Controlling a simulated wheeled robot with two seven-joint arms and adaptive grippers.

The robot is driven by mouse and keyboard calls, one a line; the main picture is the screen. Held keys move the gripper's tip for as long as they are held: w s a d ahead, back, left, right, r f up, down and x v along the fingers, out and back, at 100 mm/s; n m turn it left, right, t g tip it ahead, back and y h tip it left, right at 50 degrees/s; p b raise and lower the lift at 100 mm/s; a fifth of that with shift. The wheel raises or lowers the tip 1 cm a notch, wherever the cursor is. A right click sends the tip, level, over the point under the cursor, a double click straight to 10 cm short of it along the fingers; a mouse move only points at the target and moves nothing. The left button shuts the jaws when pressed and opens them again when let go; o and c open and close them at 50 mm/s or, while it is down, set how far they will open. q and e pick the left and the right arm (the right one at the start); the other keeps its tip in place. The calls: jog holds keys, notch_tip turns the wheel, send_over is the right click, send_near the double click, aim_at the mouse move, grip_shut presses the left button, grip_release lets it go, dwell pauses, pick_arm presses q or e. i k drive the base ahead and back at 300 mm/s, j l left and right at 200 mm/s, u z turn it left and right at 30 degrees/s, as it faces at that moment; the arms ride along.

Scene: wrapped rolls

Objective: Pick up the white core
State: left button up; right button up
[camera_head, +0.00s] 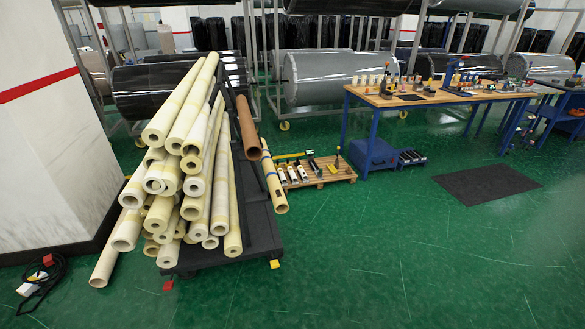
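Several long cream-white and pale yellow cores (192,112) are stacked in a slanted pile at the left, with their hollow ends facing me. I cannot tell which one is the white core of the task. They rest on a dark wheeled cart (262,215) with an upright frame. A brown core (247,127) leans on the right side of the cart. A yellowish tube with dark holes (272,180) leans beside it. Neither of my grippers is in view.
A white wall (45,140) stands close to the cart on the left. A low wooden pallet (335,176) with tools lies right of the cart. A workbench (455,97) stands behind it. A dark mat (487,184) and open green floor (400,260) lie at the right.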

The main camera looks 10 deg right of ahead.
aim_at(303, 174)
jog(key=i+l, duration=2.45)
jog(key=i+u, duration=0.05)
